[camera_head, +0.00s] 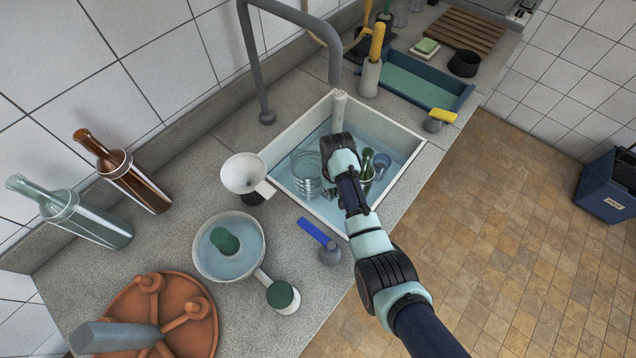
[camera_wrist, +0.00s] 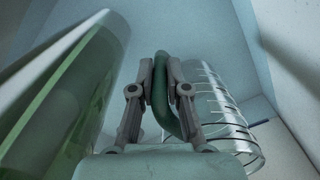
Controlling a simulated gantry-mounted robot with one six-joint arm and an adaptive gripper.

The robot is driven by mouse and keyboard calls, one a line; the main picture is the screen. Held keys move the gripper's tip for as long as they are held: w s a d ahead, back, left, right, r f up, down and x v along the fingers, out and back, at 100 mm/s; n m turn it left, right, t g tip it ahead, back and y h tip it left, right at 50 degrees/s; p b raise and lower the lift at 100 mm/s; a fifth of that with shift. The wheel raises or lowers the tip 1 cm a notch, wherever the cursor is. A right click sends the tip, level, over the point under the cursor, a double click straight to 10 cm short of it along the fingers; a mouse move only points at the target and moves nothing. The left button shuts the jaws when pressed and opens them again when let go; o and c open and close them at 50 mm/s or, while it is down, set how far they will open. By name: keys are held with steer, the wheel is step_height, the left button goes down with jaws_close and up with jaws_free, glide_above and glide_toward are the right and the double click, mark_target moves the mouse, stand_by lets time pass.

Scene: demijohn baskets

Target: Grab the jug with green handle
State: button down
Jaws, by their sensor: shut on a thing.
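My gripper (camera_wrist: 161,85) is inside the sink, with its fingers shut on a dark green handle (camera_wrist: 160,105) in the wrist view. The handle is a curved bar that stands between the two fingers. A clear ribbed glass vessel (camera_wrist: 228,120) is right of the fingers in the wrist view. It appears to be the ribbed glass (camera_head: 306,172) left of my wrist in the head view. In the head view my wrist hides the fingertips.
A large green glass (camera_wrist: 65,95) is close left of the fingers. A funnel (camera_head: 245,173) and blue-handled tool (camera_head: 314,232) lie outside.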

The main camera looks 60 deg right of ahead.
steer(key=shift+r, duration=0.15)
step_height(320, 180, up, 20)
steer(key=p, duration=0.9)
